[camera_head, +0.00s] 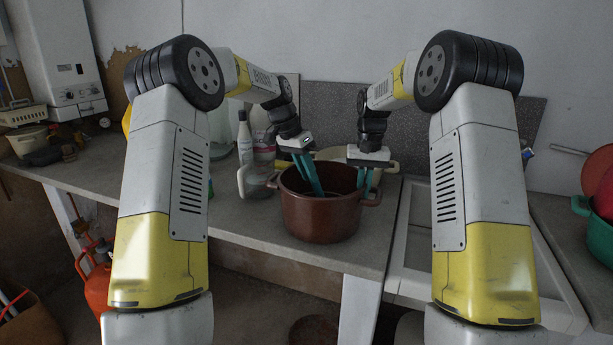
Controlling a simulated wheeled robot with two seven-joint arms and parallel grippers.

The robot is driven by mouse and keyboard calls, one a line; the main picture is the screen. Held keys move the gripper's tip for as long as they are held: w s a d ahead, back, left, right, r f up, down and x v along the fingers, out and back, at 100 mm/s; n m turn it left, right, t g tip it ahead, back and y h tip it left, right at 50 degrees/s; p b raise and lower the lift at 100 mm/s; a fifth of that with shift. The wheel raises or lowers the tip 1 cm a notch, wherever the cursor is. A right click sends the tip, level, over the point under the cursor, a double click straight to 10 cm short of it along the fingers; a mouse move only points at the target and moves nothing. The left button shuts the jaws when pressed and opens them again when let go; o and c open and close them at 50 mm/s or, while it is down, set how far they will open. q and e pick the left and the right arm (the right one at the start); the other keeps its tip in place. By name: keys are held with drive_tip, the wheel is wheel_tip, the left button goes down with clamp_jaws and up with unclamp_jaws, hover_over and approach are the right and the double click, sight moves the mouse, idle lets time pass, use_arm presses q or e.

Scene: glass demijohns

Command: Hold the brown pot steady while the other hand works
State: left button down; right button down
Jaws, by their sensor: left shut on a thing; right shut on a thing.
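The brown pot (318,220) stands upright near the front edge of the grey worktop, with a loop handle on each side. My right gripper (365,182) is shut on the pot at its right rim, beside the right handle. My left gripper (314,186) reaches down over the pot's open top, with its teal fingers slanting inside the rim. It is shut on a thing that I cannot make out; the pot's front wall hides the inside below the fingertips.
Clear bottles (244,140) stand on the worktop (270,225) left of the pot. A pale pan (335,154) sits behind it. A white sink (415,245) lies to the right. A green pot (598,232) is at the far right. An orange gas cylinder (95,275) stands below left.

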use_arm(q)
drive_tip(key=shift+w, duration=0.45)
drive_tip(key=shift+s+a, duration=0.15)
drive_tip(key=shift+s, duration=0.85)
drive_tip(key=shift+s+a, duration=0.15)
drive_tip(key=shift+s, duration=0.85)
wheel_tip(320, 180, up, 17)
drive_tip(key=shift+f, duration=0.2)
idle(0.4)
use_arm(e)
drive_tip(key=c, duration=1.5)
unclamp_jaws()
